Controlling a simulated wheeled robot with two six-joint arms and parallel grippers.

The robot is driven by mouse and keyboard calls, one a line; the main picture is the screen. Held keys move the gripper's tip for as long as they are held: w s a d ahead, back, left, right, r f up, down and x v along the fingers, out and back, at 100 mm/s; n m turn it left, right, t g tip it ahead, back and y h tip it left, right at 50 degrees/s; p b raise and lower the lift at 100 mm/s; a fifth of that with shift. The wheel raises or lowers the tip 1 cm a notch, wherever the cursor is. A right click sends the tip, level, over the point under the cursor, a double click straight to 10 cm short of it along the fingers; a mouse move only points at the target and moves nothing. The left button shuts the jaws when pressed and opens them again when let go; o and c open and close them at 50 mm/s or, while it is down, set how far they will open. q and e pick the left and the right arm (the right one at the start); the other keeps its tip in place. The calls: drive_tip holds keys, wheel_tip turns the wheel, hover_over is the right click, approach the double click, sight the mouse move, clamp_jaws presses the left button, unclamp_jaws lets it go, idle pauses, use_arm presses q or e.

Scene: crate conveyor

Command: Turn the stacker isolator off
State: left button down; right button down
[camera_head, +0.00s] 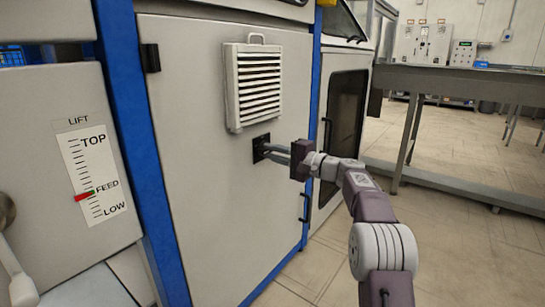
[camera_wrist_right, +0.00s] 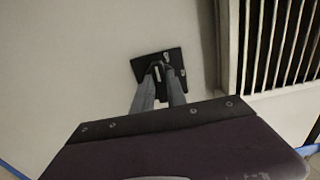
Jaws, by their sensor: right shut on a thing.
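The isolator (camera_head: 259,148) is a small black plate on the grey cabinet door, below the louvred vent. My right gripper (camera_head: 268,151) reaches it from the right with its fingers at the plate. In the right wrist view the isolator's black plate (camera_wrist_right: 172,62) looks tilted, and the fingertips of my right gripper (camera_wrist_right: 158,72) are close together over its middle. The gripper is shut on the isolator's handle, which the fingers mostly hide. Which way the handle points is hard to tell. My left gripper is not in view.
The louvred vent (camera_head: 258,84) sticks out from the door just above the isolator. Blue frame posts (camera_head: 139,130) flank the door. A lift scale (camera_head: 92,176) is at the left. A grey table (camera_head: 460,80) stands at the right, with open floor in front.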

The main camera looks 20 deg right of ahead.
idle(0.5)
drive_tip(key=c, duration=1.3)
unclamp_jaws()
drive_tip(key=shift+c, duration=0.2)
drive_tip(key=p+v, duration=0.2)
drive_tip(key=v, duration=0.7)
drive_tip(key=shift+d+f, duration=0.1)
